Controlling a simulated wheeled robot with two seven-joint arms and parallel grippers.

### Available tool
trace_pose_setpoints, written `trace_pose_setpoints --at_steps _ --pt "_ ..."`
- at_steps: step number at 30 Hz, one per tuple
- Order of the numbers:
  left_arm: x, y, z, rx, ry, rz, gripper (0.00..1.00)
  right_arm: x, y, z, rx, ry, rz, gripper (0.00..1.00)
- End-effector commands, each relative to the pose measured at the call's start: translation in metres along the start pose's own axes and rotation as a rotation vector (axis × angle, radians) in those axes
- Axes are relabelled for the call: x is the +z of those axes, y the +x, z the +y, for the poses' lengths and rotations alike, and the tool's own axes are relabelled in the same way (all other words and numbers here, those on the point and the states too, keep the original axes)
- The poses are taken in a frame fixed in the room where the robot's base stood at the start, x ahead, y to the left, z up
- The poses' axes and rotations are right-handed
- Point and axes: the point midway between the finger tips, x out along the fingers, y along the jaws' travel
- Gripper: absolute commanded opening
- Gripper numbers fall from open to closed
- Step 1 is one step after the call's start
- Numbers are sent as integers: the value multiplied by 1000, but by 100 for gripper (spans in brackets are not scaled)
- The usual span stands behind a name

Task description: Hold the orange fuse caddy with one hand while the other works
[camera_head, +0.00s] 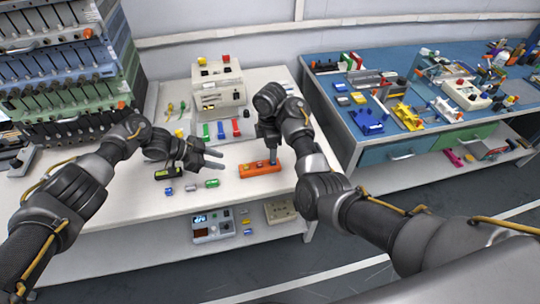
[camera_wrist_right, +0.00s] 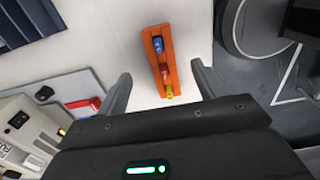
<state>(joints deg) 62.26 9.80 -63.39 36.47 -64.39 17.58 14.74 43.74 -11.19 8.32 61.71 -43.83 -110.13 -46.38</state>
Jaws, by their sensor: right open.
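The orange fuse caddy (camera_head: 260,169) lies on the white bench near its front edge. In the right wrist view the caddy (camera_wrist_right: 173,66) shows blue, red and yellow fuses in a row. My right gripper (camera_head: 272,160) points down above the caddy in the head view. In the right wrist view its two fingers (camera_wrist_right: 160,90) are spread apart, with the caddy between and beyond them; no contact shows. My left gripper (camera_head: 218,160) is left of the caddy, over the bench, its fingers apart and nothing visible between them.
A black holder (camera_head: 167,173) and several small loose fuses (camera_head: 190,188) lie left of the caddy. A beige device (camera_head: 218,90) stands behind, with green, blue and red pieces before it. A blue bench (camera_head: 400,100) with clutter stands right. A lower shelf holds a meter (camera_head: 212,226).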

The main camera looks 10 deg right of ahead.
Motion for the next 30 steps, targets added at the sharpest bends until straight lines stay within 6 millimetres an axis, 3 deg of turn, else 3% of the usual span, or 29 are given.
trace_pose_setpoints --at_steps 9,15,27,30 --pt "0 0 0 0 0 0 36 2 58 -1 -4 1 -4 69" --pt "0 0 0 0 0 0 36 1 80 0 -2 0 -2 69" --pt "0 0 0 0 0 0 36 1 88 0 0 1 0 69" --pt "0 0 0 0 0 0 36 1 88 0 0 1 0 59"
